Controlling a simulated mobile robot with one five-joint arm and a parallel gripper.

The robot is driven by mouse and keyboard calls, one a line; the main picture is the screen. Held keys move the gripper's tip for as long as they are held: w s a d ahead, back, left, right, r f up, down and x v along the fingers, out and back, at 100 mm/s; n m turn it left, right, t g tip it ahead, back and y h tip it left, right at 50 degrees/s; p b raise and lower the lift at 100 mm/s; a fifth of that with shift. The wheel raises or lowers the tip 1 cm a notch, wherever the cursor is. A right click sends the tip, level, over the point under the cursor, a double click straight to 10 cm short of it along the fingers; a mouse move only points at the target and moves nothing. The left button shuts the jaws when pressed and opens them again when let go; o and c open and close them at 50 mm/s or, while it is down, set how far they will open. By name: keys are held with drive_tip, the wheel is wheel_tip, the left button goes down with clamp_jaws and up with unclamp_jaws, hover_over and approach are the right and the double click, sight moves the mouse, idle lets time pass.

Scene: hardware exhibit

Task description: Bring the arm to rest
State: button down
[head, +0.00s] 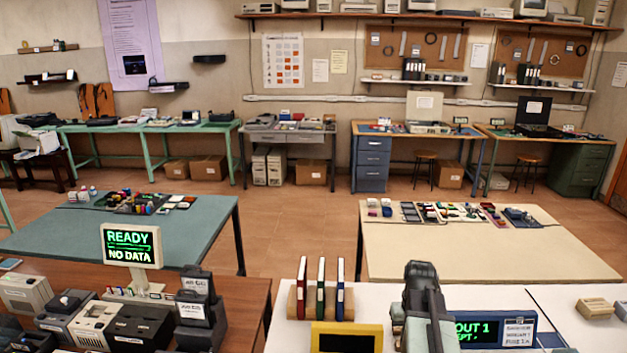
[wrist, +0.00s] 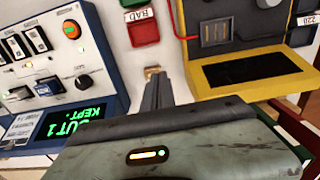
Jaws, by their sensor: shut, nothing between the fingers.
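My arm (head: 426,305) rises at the bottom middle-right of the head view, over the pale bench between the yellow-framed device and the blue display unit. In the wrist view my gripper (wrist: 154,88) points away from the camera, with its narrow fingers together and nothing held. Its grey housing with a small lit strip fills the lower part of that view. In the head view the fingertips cannot be made out clearly.
The yellow-framed device (head: 347,338) and a blue unit reading "OUT 1" (head: 497,331) flank my arm closely. Upright binders (head: 320,286) stand at left. A cream table (head: 480,256) lies beyond, with open floor (head: 300,225) to its left.

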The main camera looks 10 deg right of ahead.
drive_tip(key=w+a+n, duration=0.1)
drive_tip(key=a+n, duration=0.2)
drive_tip(key=a, duration=2.3)
drive_tip(key=shift+w, duration=0.2)
drive_tip(key=shift+d, duration=0.1)
